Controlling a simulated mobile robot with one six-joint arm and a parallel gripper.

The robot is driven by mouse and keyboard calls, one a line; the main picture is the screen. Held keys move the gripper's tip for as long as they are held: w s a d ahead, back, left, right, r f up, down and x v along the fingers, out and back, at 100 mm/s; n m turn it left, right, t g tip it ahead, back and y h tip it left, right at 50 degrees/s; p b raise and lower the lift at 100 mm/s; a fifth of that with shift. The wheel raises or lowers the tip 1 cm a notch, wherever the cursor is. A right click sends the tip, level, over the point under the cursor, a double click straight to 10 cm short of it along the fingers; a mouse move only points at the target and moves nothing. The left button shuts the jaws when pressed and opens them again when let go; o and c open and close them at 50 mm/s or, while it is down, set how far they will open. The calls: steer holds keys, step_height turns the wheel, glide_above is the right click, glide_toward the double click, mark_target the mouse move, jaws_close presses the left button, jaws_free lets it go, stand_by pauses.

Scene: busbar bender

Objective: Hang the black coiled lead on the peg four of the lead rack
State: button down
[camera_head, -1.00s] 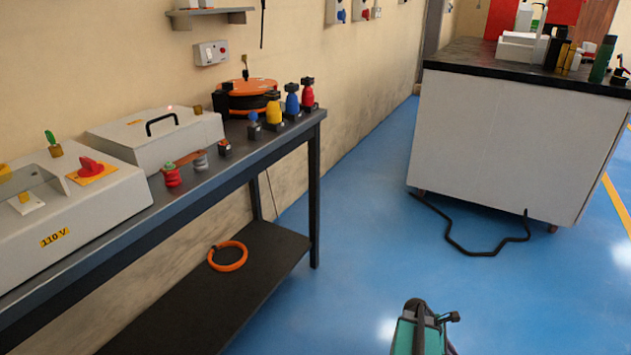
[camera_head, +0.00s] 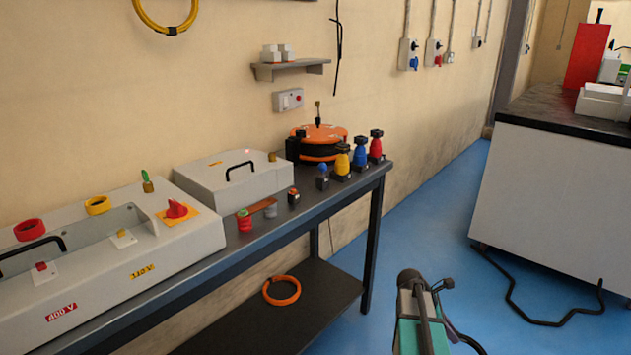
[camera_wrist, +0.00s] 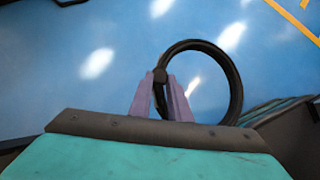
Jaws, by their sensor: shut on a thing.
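The black coiled lead (camera_wrist: 237,92) shows in the wrist view as a dark ring. My gripper (camera_wrist: 165,82) is shut on the lead's left side, and the ring extends to the right above the blue floor. In the head view my teal arm is at the bottom right; the lead cannot be made out there. The lead rack and its peg four cannot be made out. A yellow coil (camera_head: 166,28) hangs on the wall at the top left, cut off by the frame's top edge.
A dark workbench (camera_head: 330,205) runs along the wall, carrying grey machines and several coloured connectors. An orange coil (camera_head: 282,290) lies on its lower shelf (camera_head: 325,300). A small wall shelf (camera_head: 290,69) is above. A white cabinet (camera_head: 550,200) stands right, with a black cable (camera_head: 530,318) on the floor.

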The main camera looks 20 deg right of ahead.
steer(key=w+a+r+n+t+h+p, duration=0.1)
steer(key=w+a+r+n+t+p, duration=0.15)
steer(key=w+a+r, duration=0.8)
steer(key=w+a+r+n+t+p, duration=0.1)
steer(key=w+a+r+n+p, duration=0.25)
steer(key=w+a+r, duration=0.75)
steer(key=s+a+r+n+t+y+p, duration=0.1)
steer(key=a+r+n+t+y+p, duration=0.4)
steer(key=a+r+n, duration=0.8)
steer(key=shift+s+a+r+n+t+p, duration=0.25)
steer(key=shift+a+r+t+p, duration=0.7)
steer(key=shift+a+r, duration=4.3)
steer(key=shift+w+d+r+y, duration=0.15)
steer(key=shift+d+r+y, duration=0.15)
steer(key=shift+d+r, duration=0.35)
